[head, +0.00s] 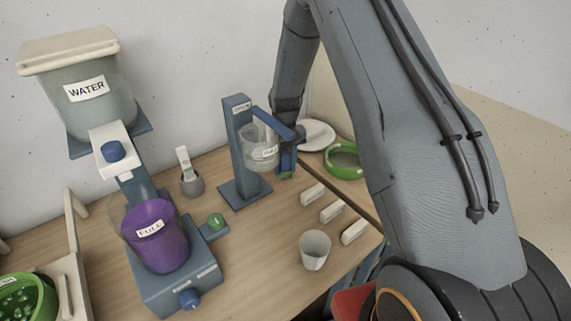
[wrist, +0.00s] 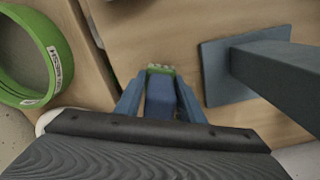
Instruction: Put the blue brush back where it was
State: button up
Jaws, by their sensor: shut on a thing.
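My gripper (wrist: 162,98) is shut on a blue piece with a green, bumpy end, which I take to be the blue brush (wrist: 160,88). Its blue body lies between the two blue fingers, and the green end shows just beyond them. In the head view my gripper (head: 288,157) is just right of the blue stand (head: 239,145), partly behind its side arm and the clear cup. The green end of the brush (head: 284,174) shows low there, above the wooden table. Whether it touches the table is unclear.
A small grey pot (head: 192,185) holds a white labelled stick. Several white labelled blocks (head: 331,212) and a white cup (head: 315,250) stand to the right. A green ring (head: 345,161) lies behind. A purple FULL bucket (head: 157,236) stands left, below the WATER tank (head: 88,100).

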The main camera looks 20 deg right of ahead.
jog(key=shift+f, duration=0.15)
jog(key=shift+f, duration=0.15)
jog(key=o, duration=1.1)
jog(key=shift+o, duration=0.2)
notch_tip(320, 180, up, 12)
jog(key=b, duration=0.4)
jog(key=shift+r, duration=0.2)
